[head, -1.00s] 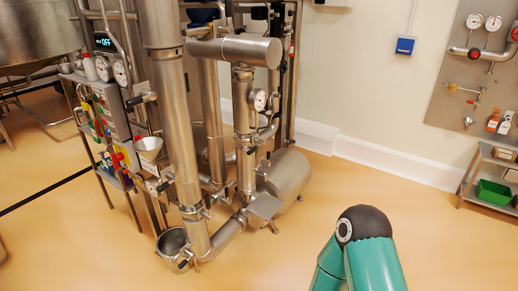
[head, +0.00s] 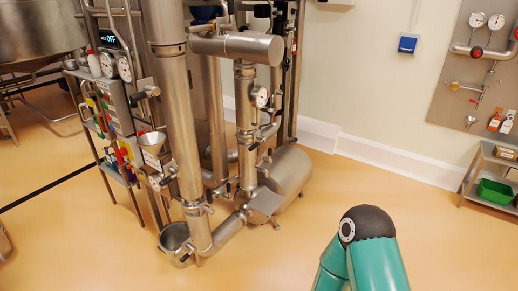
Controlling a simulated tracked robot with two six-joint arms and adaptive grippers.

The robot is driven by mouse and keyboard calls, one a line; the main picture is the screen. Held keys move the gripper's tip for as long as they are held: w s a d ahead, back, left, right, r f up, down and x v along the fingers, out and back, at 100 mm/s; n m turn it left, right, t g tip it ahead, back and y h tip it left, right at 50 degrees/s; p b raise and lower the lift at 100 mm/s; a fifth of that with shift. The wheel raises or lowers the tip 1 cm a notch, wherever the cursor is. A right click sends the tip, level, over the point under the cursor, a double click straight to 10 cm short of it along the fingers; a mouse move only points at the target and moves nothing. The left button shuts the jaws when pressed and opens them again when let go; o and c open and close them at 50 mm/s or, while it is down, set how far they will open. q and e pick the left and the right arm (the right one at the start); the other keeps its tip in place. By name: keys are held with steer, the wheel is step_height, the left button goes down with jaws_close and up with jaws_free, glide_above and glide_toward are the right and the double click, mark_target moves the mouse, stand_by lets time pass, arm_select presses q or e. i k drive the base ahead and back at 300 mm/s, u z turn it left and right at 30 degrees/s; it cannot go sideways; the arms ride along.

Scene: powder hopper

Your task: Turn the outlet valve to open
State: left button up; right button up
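The steel powder machine stands left of centre, with a tall upright column (head: 177,120) and a slanted pipe (head: 228,232) at its foot. An open steel pot (head: 174,237) sits at the lower end of the column. A small dark-tipped valve handle (head: 183,259) shows at the pot's front. Other black handles sit on the column and pipes, and I cannot tell for sure which belongs to the outlet valve. Neither gripper is in view; only part of one of my arms shows at the bottom right.
A control panel with a display reading OFF (head: 109,39), gauges and coloured fittings stands left of the column. A horizontal steel tank (head: 286,172) lies behind. A shelf cart with a green bin (head: 495,191) is at the right. The orange floor in front is clear.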

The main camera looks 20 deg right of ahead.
mark_target(261, 138)
steer(key=u, duration=0.1)
steer(key=k, duration=0.35)
steer(key=z, duration=0.8)
steer(key=i, duration=1.75)
steer(key=u, duration=0.1)
